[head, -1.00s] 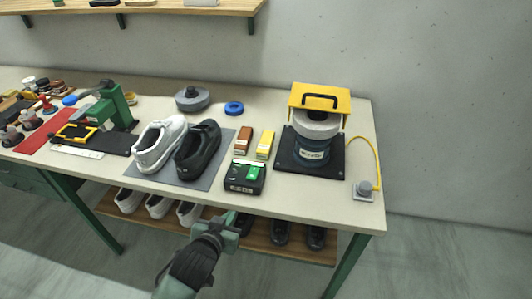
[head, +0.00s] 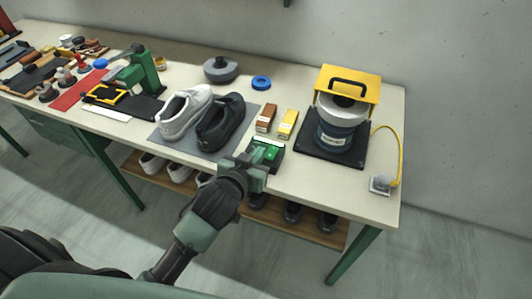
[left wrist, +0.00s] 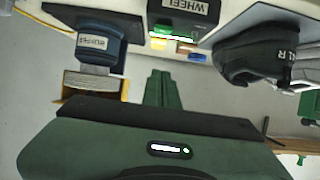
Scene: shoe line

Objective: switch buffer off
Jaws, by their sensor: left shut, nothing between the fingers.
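The buffer (head: 334,138) stands at the right of the bench, a blue drum with a grey wheel under a yellow hood (head: 348,81), on a black base. I cannot tell whether its wheel turns. A black switch box with a green top part (head: 275,146) sits at the front edge, left of the buffer. In the left wrist view this box (left wrist: 185,12) bears the label "WHEEL" and a green rocker. My left gripper (head: 258,166) is shut and empty, just in front of the box and partly hiding it. Touch cannot be told. My right gripper is not in view.
A white shoe (head: 184,112) and a black shoe (head: 221,122) lie on a grey mat left of the box. A brown box (head: 265,118) and a yellow box (head: 287,123) stand behind it. A yellow cable runs to a small plate (head: 381,185) at the right edge.

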